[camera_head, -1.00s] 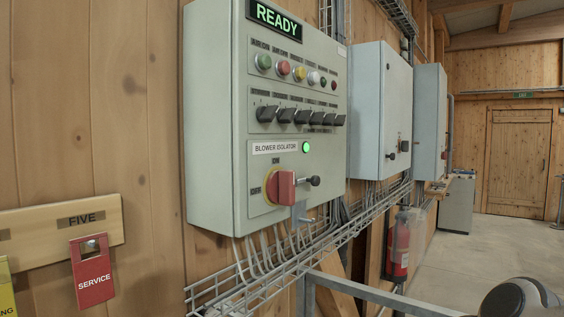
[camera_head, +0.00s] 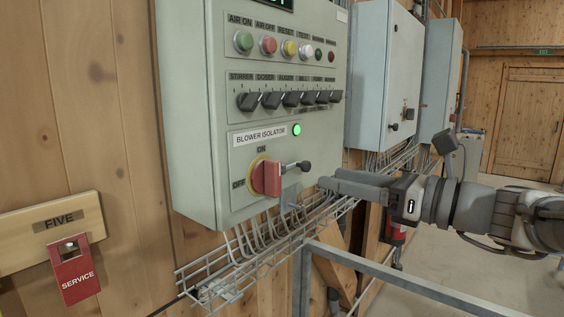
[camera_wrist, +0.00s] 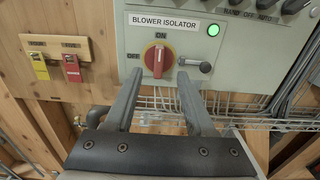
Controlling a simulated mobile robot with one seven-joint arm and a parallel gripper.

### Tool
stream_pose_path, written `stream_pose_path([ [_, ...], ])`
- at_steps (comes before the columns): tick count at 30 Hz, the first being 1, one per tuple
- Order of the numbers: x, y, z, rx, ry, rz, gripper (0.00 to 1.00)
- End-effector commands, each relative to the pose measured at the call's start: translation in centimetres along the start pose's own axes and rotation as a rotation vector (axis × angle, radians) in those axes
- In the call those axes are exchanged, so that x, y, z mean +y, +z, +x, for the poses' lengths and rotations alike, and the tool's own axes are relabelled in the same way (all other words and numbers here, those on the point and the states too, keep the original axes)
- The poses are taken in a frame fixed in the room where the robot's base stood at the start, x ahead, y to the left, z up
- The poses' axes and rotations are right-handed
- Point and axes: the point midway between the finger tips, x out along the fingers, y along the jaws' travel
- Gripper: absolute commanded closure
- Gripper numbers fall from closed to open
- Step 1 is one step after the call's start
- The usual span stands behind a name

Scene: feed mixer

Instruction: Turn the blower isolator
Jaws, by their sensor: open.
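The blower isolator (camera_head: 266,176) is a red rotary handle on a yellow disc, low on the grey control panel, below its "BLOWER ISOLATOR" label. In the wrist view the red handle (camera_wrist: 159,60) stands upright, toward the ON mark, with OFF at its left. A green lamp (camera_head: 296,129) is lit above it. My gripper (camera_head: 324,184) is at the right of the isolator in the head view, apart from it. In the wrist view my gripper's two fingers (camera_wrist: 160,80) are spread and empty, with the handle showing beyond and between their tips.
A dark knob on a short stem (camera_head: 304,166) sticks out just right of the isolator. A wire cable tray (camera_head: 240,255) runs below the panel, with a metal rail (camera_head: 400,284) in front. A red SERVICE tag (camera_head: 74,272) hangs at left.

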Motion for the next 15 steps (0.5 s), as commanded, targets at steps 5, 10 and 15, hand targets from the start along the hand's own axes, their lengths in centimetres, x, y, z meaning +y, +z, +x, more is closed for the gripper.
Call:
stream_pose_path([
  [5,0.1,0.1,4.1,0.004,0.005,0.001,0.45],
  [10,0.1,0.1,7.8,0.003,0.003,0.000,0.45],
  [15,0.1,0.0,10.6,0.003,0.002,0.000,0.45],
])
